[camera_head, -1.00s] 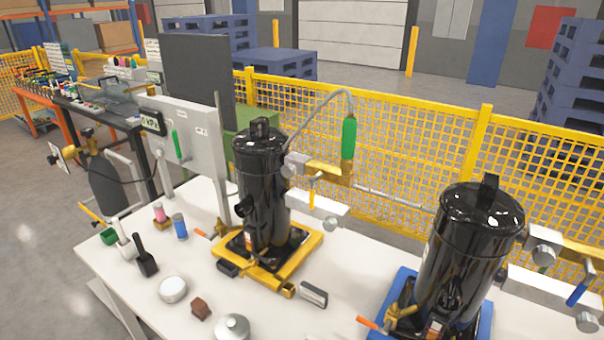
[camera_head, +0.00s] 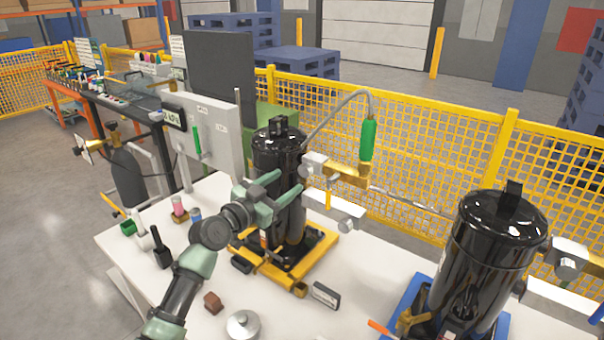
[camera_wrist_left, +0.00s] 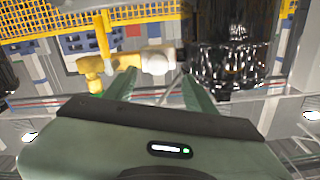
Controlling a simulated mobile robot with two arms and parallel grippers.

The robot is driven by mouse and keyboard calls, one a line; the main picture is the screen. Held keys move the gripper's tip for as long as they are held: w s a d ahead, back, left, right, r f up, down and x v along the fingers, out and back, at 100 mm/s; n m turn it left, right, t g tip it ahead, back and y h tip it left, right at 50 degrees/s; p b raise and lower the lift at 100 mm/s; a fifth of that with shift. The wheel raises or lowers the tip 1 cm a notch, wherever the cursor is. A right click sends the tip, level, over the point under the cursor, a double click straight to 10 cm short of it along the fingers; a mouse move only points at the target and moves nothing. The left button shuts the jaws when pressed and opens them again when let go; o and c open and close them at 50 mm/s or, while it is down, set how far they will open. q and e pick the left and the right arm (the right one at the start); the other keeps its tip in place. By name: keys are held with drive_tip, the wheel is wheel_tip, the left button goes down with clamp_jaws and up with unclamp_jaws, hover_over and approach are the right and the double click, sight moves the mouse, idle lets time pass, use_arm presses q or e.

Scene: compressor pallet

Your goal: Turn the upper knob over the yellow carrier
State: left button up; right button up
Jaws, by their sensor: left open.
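The black compressor (camera_head: 280,150) stands upright on the yellow carrier (camera_head: 290,283). At its right side sits a silver upper knob (camera_head: 313,164), with a brass fitting (camera_head: 350,172) beside it. A lower silver knob (camera_head: 347,226) is below on a pale block. My left gripper (camera_head: 291,182) is open in front of the compressor, partly hiding it, with its fingers pointing towards the upper knob. In the left wrist view a silver knob (camera_wrist_left: 157,61) shows just beyond and between the open fingertips (camera_wrist_left: 160,82), beside the brass fitting (camera_wrist_left: 95,66). Contact cannot be told.
A second black compressor (camera_head: 492,260) stands on a blue carrier (camera_head: 410,290) at right. A grey gauge panel (camera_head: 215,135) is at left. A brown block (camera_head: 213,303) and a round silver lid (camera_head: 242,325) lie on the white table (camera_head: 290,318). A yellow fence (camera_head: 440,150) runs behind.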

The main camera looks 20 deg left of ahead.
sight(303, 172)
use_arm(q)
drive_tip(key=p+x, duration=0.1)
drive_tip(key=x, duration=0.6)
drive_tip(key=shift+d+f, duration=0.1)
drive_tip(key=shift+d, duration=0.05)
clamp_jaws()
